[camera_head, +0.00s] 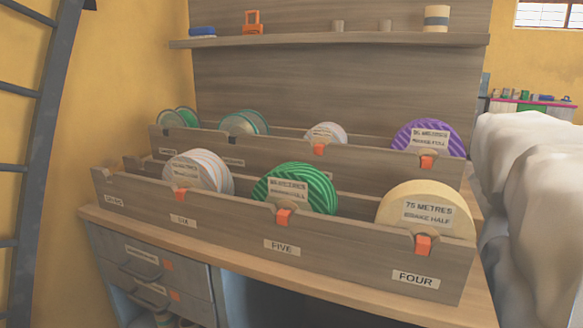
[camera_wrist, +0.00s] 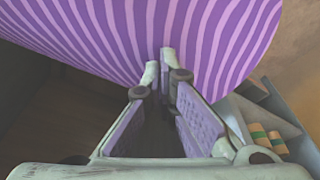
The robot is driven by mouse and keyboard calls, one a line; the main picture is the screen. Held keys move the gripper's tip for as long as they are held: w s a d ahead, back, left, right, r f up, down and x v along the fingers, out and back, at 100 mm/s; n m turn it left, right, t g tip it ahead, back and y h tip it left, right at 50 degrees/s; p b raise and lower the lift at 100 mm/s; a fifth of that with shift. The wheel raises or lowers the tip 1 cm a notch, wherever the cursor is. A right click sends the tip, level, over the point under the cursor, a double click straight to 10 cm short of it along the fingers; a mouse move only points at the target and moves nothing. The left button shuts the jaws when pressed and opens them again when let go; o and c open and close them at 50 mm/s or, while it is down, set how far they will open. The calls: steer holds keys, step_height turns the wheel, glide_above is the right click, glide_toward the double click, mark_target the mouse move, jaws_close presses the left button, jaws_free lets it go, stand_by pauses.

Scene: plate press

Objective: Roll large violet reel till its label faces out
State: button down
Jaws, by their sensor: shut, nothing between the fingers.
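In the wrist view a large reel with violet and pale lilac stripes (camera_wrist: 115,30) fills the top. No label shows on the part in sight. My gripper (camera_wrist: 160,63) is shut and empty, its fingertips overlapping the reel's lower edge in the picture; I cannot tell whether they touch it. In the head view a violet striped reel (camera_head: 413,133) stands upright in the back row at the right, with a pale label (camera_head: 430,138) facing out. My gripper is not in the head view, so I cannot tell whether both views show the same reel.
Orange clips mark several slots. A ladder (camera_head: 37,130) stands left; white covered shapes (camera_head: 545,165) are right. Small spools (camera_wrist: 258,131) lie lower right in the wrist view.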

steer(key=shift+f+b, duration=0.8)
steer(key=shift+f, duration=0.2)
steer(key=shift+s, duration=0.1)
steer(key=shift+s+a+b, duration=0.35)
steer(key=shift+s, duration=0.5)
steer(key=shift+s+f, duration=0.1)
steer(key=shift+s+a+f+b, duration=0.2)
steer(key=shift+s+b, duration=0.15)
steer(key=shift+s, duration=0.05)
steer(key=shift+s+a+f+b, duration=0.2)
steer(key=shift+s+b, duration=0.1)
steer(key=shift+s, duration=0.1)
steer(key=shift+r, duration=0.1)
